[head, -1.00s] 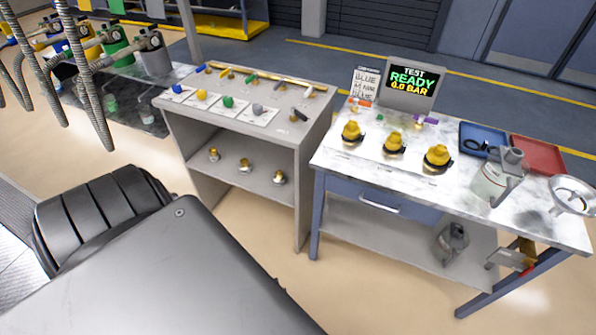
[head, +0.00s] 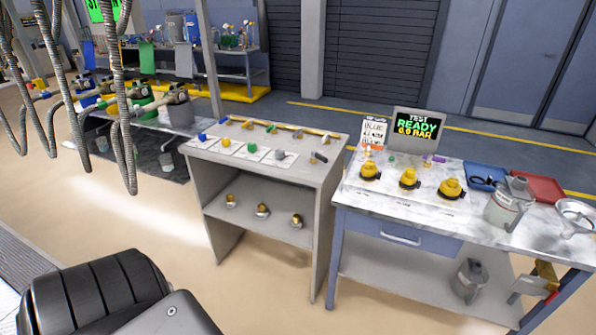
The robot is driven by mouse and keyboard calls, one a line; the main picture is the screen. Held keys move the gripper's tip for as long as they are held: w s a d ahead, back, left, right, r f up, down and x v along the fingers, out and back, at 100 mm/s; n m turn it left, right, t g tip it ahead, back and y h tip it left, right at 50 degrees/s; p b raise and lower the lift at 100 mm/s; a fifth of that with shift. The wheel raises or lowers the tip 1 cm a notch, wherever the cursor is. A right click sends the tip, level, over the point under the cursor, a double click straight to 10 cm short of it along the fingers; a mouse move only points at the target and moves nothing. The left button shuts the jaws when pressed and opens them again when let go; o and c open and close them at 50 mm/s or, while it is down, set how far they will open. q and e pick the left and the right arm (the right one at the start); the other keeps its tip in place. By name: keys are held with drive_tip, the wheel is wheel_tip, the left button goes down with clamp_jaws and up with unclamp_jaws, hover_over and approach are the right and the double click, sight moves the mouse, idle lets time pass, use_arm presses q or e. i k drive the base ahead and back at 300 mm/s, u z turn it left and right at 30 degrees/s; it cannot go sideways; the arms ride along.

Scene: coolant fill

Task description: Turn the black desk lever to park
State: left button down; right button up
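The black desk lever (head: 318,157) is at the right front of the grey desk (head: 235,180), beside a row of coloured knobs on white cards. It is small in the head view, and I cannot tell its exact setting. A blue knob (head: 202,137), a yellow knob (head: 226,142), a green knob (head: 252,148) and a grey knob (head: 280,154) are to its left. Neither of my grippers is in view. A dark part of my own body fills the lower left corner.
A marble-topped bench (head: 365,200) stands right of the desk with yellow-capped fittings, a test screen (head: 417,125) reading READY, a blue tray (head: 481,180) and a red tray (head: 541,188). Hoses (head: 121,110) hang at left. Open floor lies before the desk.

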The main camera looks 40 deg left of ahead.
sight(314, 154)
drive_tip(key=k, duration=0.75)
drive_tip(key=u, duration=0.65)
drive_tip(key=i, duration=1.55)
drive_tip(key=z, duration=0.6)
